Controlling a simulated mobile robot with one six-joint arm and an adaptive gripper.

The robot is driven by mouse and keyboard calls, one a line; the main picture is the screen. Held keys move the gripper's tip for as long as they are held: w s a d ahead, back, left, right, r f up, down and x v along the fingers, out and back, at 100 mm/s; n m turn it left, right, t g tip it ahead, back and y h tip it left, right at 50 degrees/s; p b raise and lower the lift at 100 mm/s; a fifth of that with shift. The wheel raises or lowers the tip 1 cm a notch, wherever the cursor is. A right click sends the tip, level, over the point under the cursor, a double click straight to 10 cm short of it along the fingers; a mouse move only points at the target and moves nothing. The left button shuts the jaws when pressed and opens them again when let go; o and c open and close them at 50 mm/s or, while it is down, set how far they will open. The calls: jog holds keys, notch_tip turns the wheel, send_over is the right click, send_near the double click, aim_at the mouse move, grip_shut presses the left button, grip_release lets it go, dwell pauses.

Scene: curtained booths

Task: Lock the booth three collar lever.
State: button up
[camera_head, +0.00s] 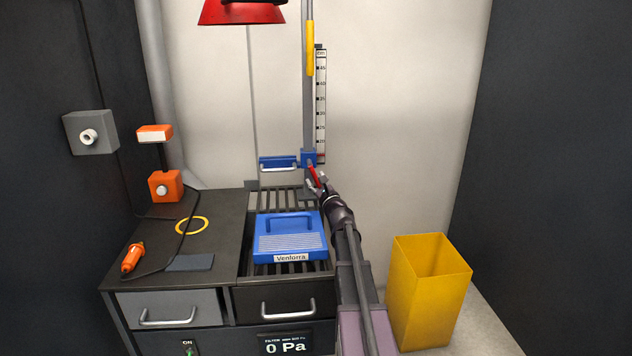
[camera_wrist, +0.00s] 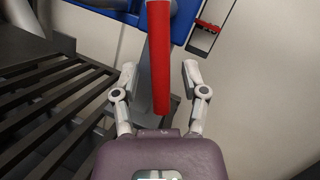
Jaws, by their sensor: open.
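The collar lever is a red handle (camera_head: 314,176) on a blue collar (camera_head: 309,158) that sits on a vertical pole against the back wall. A blue arm with a pale handle (camera_head: 279,164) reaches left from the collar. My gripper (camera_head: 318,185) is at the lever's lower end. In the wrist view the red lever (camera_wrist: 160,60) hangs down between the two open fingers of my gripper (camera_wrist: 158,80), with gaps on both sides. Part of the blue collar (camera_wrist: 187,12) shows behind it at the top. The lever's pivot is out of the wrist view.
A blue case labelled Venforra (camera_head: 290,243) lies on the slatted grate (camera_head: 285,200) of the bench. An orange tool (camera_head: 133,257) and a yellow ring (camera_head: 192,226) lie on the left. A yellow bin (camera_head: 428,300) stands right of my arm. A red hood (camera_head: 241,12) hangs above.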

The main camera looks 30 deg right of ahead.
jog(key=shift+s+a+r, duration=0.1)
jog(key=shift+s+r, duration=0.05)
jog(key=c, duration=0.7)
jog(key=shift+s+a+r+n+y+p, duration=0.2)
jog(key=shift+s+r+n+y+p, duration=0.2)
jog(key=shift+n+p, duration=0.4)
grip_shut()
jog(key=s+d+r+n+g+y+p, duration=0.1)
jog(key=s+d+n+g+p, duration=0.1)
jog(key=s+n+p, duration=0.4)
jog(key=s+d+r+n+g+y+p, duration=0.2)
jog(key=s+n+p, duration=0.4)
jog(key=n, duration=0.6)
jog(key=shift+s+d+r+g, duration=0.25)
jog(key=shift+s+d+g, duration=0.65)
jog(key=shift+d, duration=0.25)
